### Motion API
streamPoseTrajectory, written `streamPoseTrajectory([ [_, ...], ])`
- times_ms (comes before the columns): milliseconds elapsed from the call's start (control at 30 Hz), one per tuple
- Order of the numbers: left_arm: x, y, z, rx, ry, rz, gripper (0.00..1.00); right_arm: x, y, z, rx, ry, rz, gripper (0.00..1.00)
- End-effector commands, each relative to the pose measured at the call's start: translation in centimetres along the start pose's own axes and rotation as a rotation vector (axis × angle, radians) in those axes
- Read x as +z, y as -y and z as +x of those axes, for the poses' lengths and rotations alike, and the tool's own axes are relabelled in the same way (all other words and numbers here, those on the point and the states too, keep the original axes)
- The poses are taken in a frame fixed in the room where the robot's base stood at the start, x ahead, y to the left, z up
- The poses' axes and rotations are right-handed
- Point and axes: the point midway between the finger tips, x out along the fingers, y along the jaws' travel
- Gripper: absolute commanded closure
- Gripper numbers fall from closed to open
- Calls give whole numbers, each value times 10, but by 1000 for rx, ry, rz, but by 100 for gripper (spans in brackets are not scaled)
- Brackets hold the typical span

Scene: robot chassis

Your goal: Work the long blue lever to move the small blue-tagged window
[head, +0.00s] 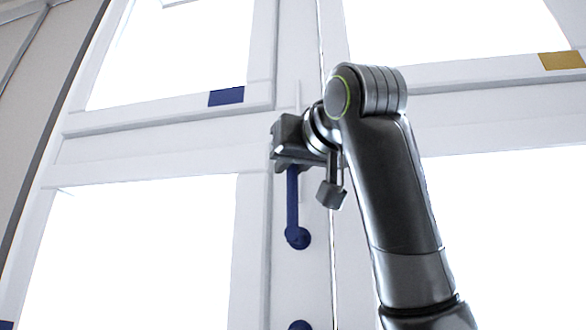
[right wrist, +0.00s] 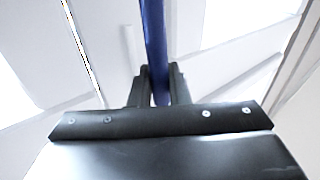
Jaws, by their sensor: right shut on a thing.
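The long blue lever (head: 292,205) stands upright on the white post between the windows, with its round pivot at the lower end. My right gripper (head: 290,165) is shut on its upper part, and the gripper hides the lever's top. In the right wrist view the blue lever (right wrist: 154,45) runs between the two dark fingers (right wrist: 160,90). The small blue-tagged window (head: 185,50) is at the upper left, with a blue tag (head: 226,96) on its lower frame. Its top is out of view. My left gripper is not in view.
Another blue round part (head: 300,325) shows at the bottom edge, below the lever. A window with a yellow tag (head: 562,60) is at the upper right. Large bright panes (head: 140,250) lie below, and a grey-beige wall (head: 25,110) is at the far left.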

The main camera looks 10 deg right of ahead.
Motion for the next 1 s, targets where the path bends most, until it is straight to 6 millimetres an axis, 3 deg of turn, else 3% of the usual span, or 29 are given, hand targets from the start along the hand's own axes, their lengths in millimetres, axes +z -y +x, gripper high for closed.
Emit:
streamPoseTrajectory([
  [33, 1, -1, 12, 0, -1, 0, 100, 7, 2, -3, 0, -23, -13, 100],
  [500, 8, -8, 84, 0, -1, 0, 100, 34, 19, -27, -1, -283, -185, 100],
  [700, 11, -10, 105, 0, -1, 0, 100, 43, 23, -34, 0, -378, -250, 100],
  [1000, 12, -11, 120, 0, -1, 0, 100, 49, 27, -39, -1, -459, -305, 100],
])
